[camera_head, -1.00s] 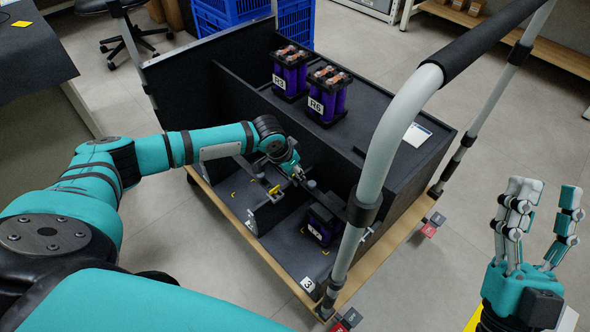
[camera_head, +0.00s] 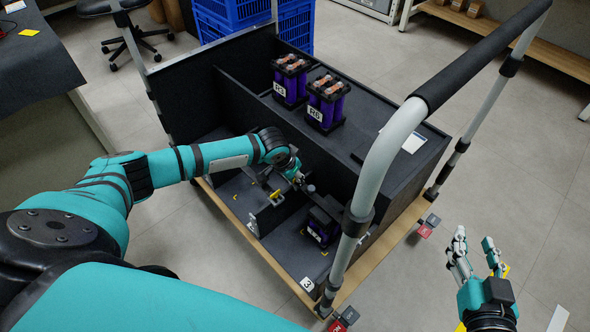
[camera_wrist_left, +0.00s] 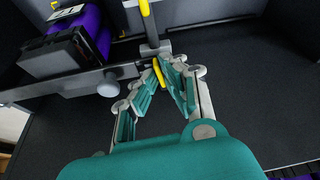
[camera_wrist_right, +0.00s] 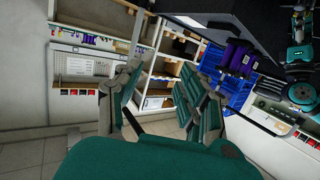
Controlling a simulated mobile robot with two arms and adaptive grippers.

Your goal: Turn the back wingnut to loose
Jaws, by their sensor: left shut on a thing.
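My left gripper (camera_head: 297,178) reaches down into the open lower bay of the cart. In the left wrist view (camera_wrist_left: 163,66) its fingers close around a yellow wingnut (camera_wrist_left: 159,75), which sits beside a grey post on a metal bar (camera_wrist_left: 55,90). The fingers hide part of the wingnut. A second yellow piece (camera_wrist_left: 145,8) stands beyond it in that view; a yellow piece (camera_head: 275,194) also shows left of the gripper in the head view. My right gripper (camera_head: 474,241) hangs empty over the floor right of the cart, fingers apart; its fingers show in the right wrist view (camera_wrist_right: 157,85).
A purple battery module (camera_head: 321,227) sits in the bay close to the gripper. Modules marked R3 (camera_head: 290,82) and R6 (camera_head: 325,103) stand on the upper deck. The cart's grey handle rail (camera_head: 377,160) rises on the near right. Blue crates (camera_head: 285,25) stand behind.

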